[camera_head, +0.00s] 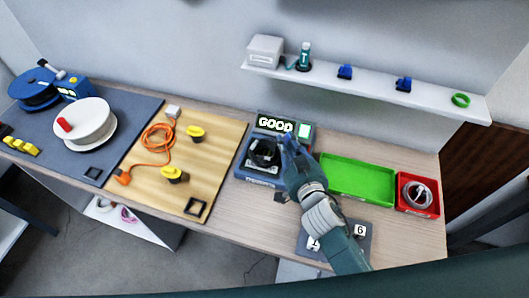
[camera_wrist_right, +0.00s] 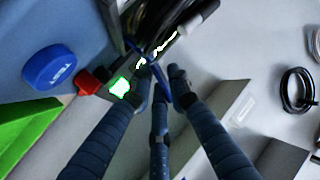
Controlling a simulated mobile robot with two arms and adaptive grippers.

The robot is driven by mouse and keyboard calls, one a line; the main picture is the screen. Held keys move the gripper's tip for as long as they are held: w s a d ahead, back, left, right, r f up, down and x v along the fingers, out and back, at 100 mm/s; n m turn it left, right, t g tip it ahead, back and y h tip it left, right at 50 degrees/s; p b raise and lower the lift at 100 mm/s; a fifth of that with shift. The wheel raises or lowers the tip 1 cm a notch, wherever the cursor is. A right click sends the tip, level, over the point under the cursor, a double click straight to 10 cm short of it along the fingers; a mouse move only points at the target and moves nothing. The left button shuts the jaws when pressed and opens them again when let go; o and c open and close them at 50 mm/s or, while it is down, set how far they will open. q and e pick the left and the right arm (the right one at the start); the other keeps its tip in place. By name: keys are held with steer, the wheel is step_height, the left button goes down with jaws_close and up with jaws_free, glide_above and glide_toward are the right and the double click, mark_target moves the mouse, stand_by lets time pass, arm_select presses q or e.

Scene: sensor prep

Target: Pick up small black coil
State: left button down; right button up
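A small black coil (camera_head: 262,152) sits on the blue test device (camera_head: 243,173) in the head view. Black loops of it (camera_wrist_right: 160,22) show at the top of the right wrist view, just beyond my fingertips. My right gripper (camera_head: 289,142) is over the right side of the device, close beside the coil. In the right wrist view its blue fingers (camera_wrist_right: 161,76) converge but leave a gap between the tips. I see nothing clearly gripped between them. The fingers partly hide the device. My left gripper is not in view.
The device screen (camera_head: 274,125) reads GOOD. A green tray (camera_head: 357,181) and a red bin (camera_head: 418,208) with a grey coil stand to the right. A wooden board (camera_head: 222,137) with an orange cable lies left. A wall shelf (camera_head: 375,84) runs behind.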

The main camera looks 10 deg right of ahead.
jaws_close()
steer(key=shift+r, duration=0.1)
